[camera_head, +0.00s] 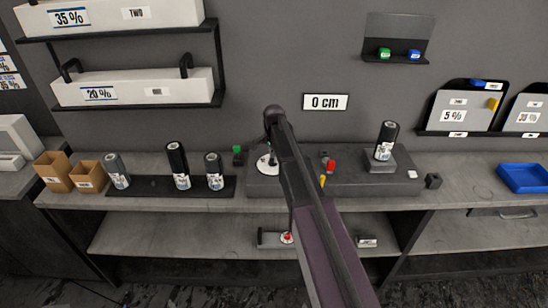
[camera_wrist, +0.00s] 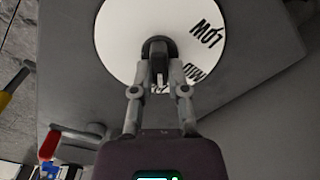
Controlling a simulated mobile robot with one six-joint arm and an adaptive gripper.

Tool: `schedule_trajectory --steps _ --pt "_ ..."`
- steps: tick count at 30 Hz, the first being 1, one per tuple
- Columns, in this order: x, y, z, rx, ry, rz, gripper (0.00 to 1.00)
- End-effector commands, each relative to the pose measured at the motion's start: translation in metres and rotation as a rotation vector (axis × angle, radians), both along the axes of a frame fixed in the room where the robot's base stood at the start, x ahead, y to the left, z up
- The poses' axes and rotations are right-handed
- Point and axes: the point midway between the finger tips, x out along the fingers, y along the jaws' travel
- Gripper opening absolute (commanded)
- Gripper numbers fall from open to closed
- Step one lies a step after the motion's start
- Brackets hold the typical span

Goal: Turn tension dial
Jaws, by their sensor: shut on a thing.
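The tension dial (camera_wrist: 112,40) is a white disc with black lettering, "LOW" and part of "MID", on a grey machine in the wrist view. Its dark knob (camera_wrist: 158,46) stands at the centre. My gripper (camera_wrist: 158,80) is shut on the knob, with one finger on each side. In the head view the dial (camera_head: 264,162) shows as a white patch at the left of the machine (camera_head: 345,185), partly hidden by my arm. My gripper's tips are hidden there behind my arm.
A red switch (camera_head: 331,166) and a yellow lever (camera_head: 322,181) are right of the dial. A black roll (camera_head: 386,140) stands on the machine's right part. Several rolls stand on a black tray (camera_head: 145,187) to the left.

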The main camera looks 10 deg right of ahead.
Motion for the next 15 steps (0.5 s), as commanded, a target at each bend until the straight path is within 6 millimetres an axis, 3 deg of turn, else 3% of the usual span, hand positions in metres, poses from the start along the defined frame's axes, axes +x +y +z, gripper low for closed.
schedule_trajectory --steps 15 --pt "0.0017 0.0018 -0.0002 -0.001 0.001 0.454 0.00"
